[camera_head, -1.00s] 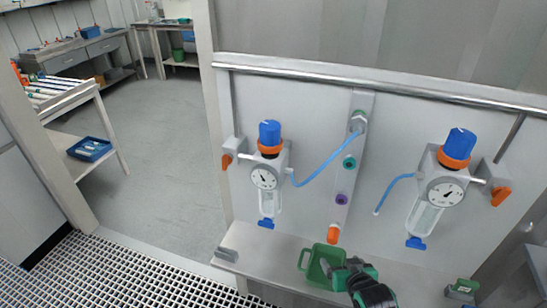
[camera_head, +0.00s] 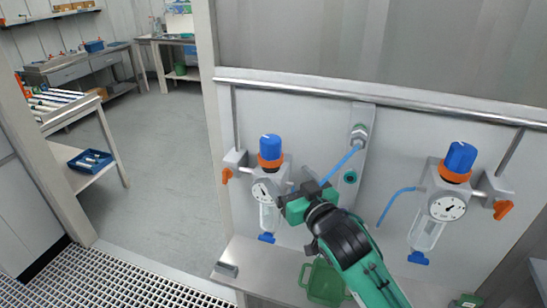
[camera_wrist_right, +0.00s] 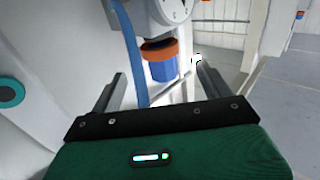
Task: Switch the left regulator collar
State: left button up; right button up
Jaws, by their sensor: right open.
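The left regulator (camera_head: 241,173) is on the wall panel, with a blue knob (camera_head: 270,147) on top and an orange collar (camera_head: 271,162) below it. In the right wrist view the scene is upside down: the collar (camera_wrist_right: 160,50) and knob (camera_wrist_right: 164,70) show between the two open fingers (camera_wrist_right: 160,80). The gripper is empty, and I cannot tell whether it touches the regulator. My left gripper is not in view.
A second regulator, with a blue knob (camera_head: 460,157), hangs on the right. A blue hose (camera_head: 343,162) runs from the central fitting behind my gripper. A green container (camera_head: 325,284) stands on the ledge (camera_head: 262,265) below. A rail (camera_head: 380,97) crosses above.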

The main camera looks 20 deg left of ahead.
aim_at(276, 167)
jog(key=p+x, duration=0.2)
jog(key=x, duration=0.6)
jog(key=shift+w+a, duration=0.25)
jog(key=c, duration=1.4)
jog(key=shift+f, duration=0.8)
jog(key=o, duration=1.4)
jog(key=shift+s+d+f+b, duration=0.1)
jog(key=shift+s+d+b, duration=0.35)
jog(key=shift+s, duration=0.05)
jog(key=b+v, duration=0.3)
jog(key=v, duration=0.9)
jog(key=shift+d, duration=0.2)
